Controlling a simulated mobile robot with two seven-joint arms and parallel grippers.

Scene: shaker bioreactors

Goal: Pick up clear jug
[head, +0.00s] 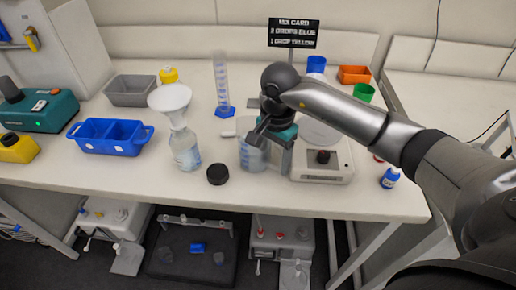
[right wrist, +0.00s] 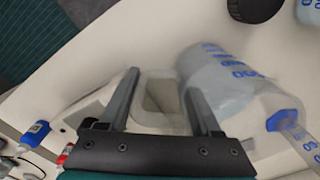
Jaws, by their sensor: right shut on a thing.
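The clear jug (head: 250,159) with blue markings stands upright on the white bench in the head view, left of the white device with a dark knob. My right gripper (head: 262,135) is at the jug's right side and partly hides it. In the right wrist view the jug (right wrist: 222,78) is at upper right, its pale handle loop between the fingers of my right gripper (right wrist: 163,98). The gripper is shut on the jug's handle. Whether the jug touches the bench is hard to tell. My left gripper is not in view.
The white device (head: 325,172) stands close right of the jug. A bottle (head: 185,152) with a white funnel (head: 170,100), a black lid (head: 217,175) and a graduated cylinder (head: 221,80) are left of it. A blue bin (head: 108,149) is farther left. The front bench edge is clear.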

